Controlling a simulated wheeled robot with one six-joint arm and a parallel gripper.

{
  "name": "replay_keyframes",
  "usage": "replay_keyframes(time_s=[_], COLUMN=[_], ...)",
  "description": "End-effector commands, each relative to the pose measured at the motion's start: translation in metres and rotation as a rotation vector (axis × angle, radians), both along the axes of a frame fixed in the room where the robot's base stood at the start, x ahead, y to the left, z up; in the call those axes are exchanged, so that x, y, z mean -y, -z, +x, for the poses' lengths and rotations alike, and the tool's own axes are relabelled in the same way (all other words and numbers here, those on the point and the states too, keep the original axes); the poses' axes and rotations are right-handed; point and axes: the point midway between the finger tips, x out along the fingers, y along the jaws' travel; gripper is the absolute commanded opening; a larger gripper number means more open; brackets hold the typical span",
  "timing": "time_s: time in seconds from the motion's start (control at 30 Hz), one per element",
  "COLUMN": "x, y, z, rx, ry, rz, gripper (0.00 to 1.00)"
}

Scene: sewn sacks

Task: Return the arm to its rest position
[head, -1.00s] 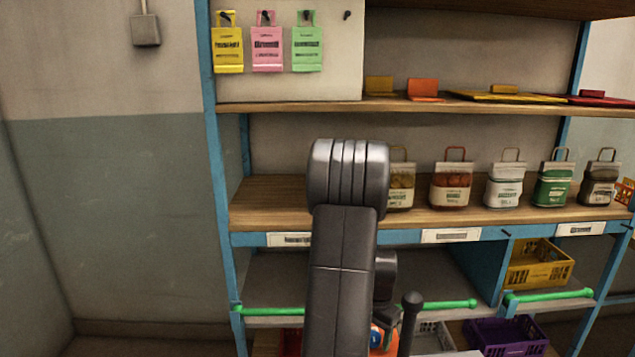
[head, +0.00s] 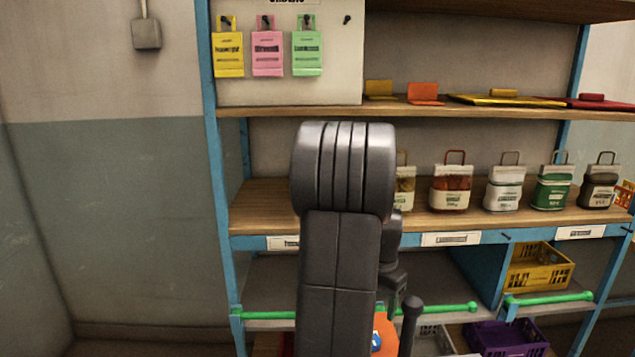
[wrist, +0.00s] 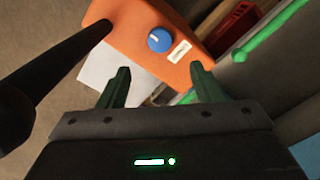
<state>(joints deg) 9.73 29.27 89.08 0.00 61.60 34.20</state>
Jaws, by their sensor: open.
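My arm rises in the middle of the head view, in front of the shelf, with its dark elbow partly hiding the sacks' shelf. My gripper (wrist: 160,90) shows in the wrist view with its two dark green fingers spread apart and nothing between them. An orange box with a blue knob (wrist: 135,25) lies beyond the fingertips, apart from them as far as I can tell. The box also shows in part low in the head view (head: 384,338), behind my arm. The gripper's fingers cannot be made out in the head view.
Several sacks with handles, among them a green one (head: 553,188), stand on the middle shelf (head: 262,205). Yellow (head: 540,268) and purple (head: 500,338) crates sit lower right. Green rails (head: 548,297) run along the lower front.

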Motion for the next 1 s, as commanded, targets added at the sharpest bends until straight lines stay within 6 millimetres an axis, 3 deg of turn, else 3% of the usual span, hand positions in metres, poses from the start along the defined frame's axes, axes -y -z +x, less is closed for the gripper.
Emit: replay_keyframes(time_s=[0.1,0.8,1.0], x=[0.0,0.0,0.0], y=[-0.026,0.12,0.114], z=[0.001,-0.002,0.0], rx=[0.005,-0.007,-0.001], ry=[0.0,-0.001,-0.167], rz=[-0.001,0.001,0.001], gripper=[0.59,0.59,0.59])
